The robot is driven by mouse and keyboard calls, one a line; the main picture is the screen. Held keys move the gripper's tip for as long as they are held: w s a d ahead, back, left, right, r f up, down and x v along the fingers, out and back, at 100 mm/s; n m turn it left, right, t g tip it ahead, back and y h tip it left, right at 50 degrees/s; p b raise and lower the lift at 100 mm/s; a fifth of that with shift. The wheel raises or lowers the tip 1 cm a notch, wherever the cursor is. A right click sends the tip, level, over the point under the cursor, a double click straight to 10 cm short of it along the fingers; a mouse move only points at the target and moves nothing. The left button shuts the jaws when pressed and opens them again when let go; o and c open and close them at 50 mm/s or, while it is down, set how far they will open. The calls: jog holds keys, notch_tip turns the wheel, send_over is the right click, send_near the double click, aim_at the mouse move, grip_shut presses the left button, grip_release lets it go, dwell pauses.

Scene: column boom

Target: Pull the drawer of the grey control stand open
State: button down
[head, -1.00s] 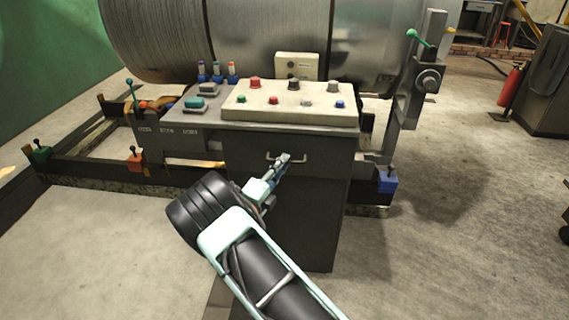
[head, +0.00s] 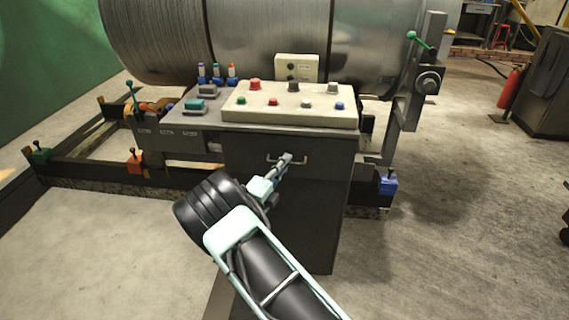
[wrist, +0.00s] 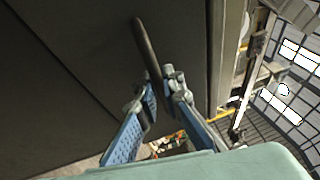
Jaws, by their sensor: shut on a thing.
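The grey control stand (head: 310,215) is in the middle of the head view, with its drawer front (head: 248,147) just under the top. No clear gap shows around the drawer front. A thin bar handle (head: 303,160) runs across the drawer front. My gripper (head: 285,160) reaches it from the lower left and hides its middle. In the wrist view the handle is a dark bar (wrist: 147,45) that passes between the two fingers of my gripper (wrist: 160,95). The fingers are shut on it.
A large metal drum (head: 265,40) is behind. A blue pedal-like box (head: 387,183) stands right of the stand. The floor (head: 450,240) to the right is clear.

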jog(key=shift+s, duration=0.1)
jog(key=s+a+p, duration=0.1)
jog(key=s+p, duration=0.7)
jog(key=s, duration=1.5)
jog(key=shift+s, duration=0.2)
jog(key=c, duration=2.3)
grip_release()
jog(key=shift+c, duration=0.2)
jog(key=v, duration=1.2)
